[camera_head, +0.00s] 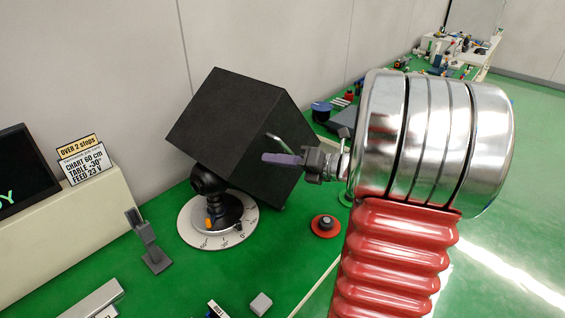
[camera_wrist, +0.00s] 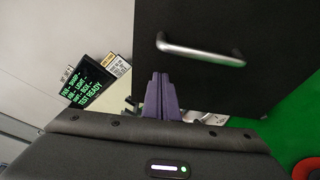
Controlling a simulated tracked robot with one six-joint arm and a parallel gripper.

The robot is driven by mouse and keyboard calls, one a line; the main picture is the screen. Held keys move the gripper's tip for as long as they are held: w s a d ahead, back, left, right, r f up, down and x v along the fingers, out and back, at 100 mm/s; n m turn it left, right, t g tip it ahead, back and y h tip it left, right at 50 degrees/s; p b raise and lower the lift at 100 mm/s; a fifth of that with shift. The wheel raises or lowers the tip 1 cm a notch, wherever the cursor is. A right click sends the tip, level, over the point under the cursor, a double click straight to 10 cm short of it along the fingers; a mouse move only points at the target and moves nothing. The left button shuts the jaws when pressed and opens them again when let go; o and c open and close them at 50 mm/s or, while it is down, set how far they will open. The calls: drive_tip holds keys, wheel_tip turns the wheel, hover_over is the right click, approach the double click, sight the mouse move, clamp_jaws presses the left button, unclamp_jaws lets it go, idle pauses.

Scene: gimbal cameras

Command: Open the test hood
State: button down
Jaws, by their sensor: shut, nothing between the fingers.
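The test hood is a black box (camera_head: 225,120) that stands tilted over a round white dial plate (camera_head: 190,232) on the green bench. A metal bar handle shows on its face in the wrist view (camera_wrist: 200,50), where the black hood face (camera_wrist: 230,20) fills the upper right. The handle is also partly visible in the head view (camera_head: 285,143). My gripper (camera_head: 268,159) has purple fingers, shut and empty, beside the handle in the head view. In the wrist view my fingertips (camera_wrist: 161,80) are together, just below the handle's left end, apart from it in the picture. The hood's inside is hidden.
A black screen (camera_head: 22,170) and sign cards (camera_head: 82,160) stand at the left. More clutter (camera_head: 455,50) lies at the far right.

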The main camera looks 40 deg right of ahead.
drive_tip(key=shift+w+d+r, duration=0.15)
drive_tip(key=shift+d+r, duration=1.1)
drive_tip(key=shift+d, duration=0.2)
